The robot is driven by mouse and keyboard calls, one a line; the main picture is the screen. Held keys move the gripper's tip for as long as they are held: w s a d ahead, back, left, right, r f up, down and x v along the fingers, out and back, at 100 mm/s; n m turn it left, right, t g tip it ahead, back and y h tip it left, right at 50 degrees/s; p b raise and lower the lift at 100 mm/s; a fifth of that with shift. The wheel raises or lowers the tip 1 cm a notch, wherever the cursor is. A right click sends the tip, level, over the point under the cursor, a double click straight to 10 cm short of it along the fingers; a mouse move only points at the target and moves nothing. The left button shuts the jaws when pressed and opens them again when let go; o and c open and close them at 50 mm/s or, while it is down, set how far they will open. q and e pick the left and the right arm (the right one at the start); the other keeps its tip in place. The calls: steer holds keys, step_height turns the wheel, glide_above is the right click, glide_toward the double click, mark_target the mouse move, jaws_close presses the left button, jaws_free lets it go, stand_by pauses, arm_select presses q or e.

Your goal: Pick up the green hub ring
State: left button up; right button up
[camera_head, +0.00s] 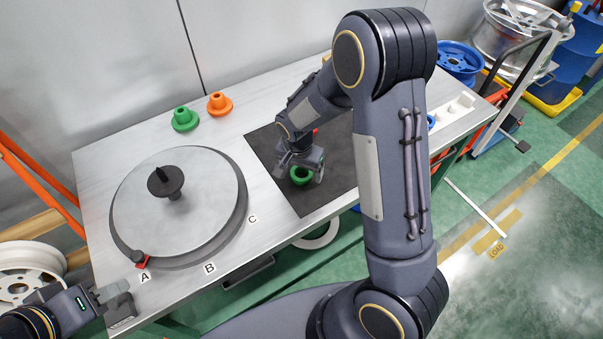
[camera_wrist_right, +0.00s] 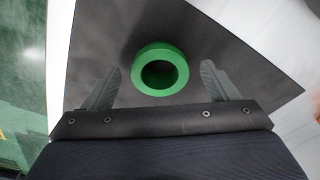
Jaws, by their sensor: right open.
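The green hub ring (camera_head: 301,177) lies on the dark mat (camera_head: 318,199) on the right part of the table. In the right wrist view the ring (camera_wrist_right: 160,52) shows its round open hole, with the mat (camera_wrist_right: 95,45) around it. My right gripper (camera_head: 303,165) is over the ring and open. In the right wrist view its two fingers (camera_wrist_right: 162,85) stand on either side of the ring, apart from it, and hold nothing. My left gripper (camera_head: 118,294) is at the table's front left corner, away from the ring; its jaws are too unclear to read.
A round metal turntable (camera_head: 205,205) with a dark centre knob (camera_head: 166,182) fills the table's left side. A green flanged part (camera_head: 185,119) and an orange one (camera_head: 219,103) stand at the back. White blocks (camera_head: 461,104) stand at the right. My right arm hides part of the mat.

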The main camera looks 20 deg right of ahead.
steer(key=c, duration=1.1)
steer(key=shift+o, duration=0.2)
steer(key=shift+r, duration=0.15)
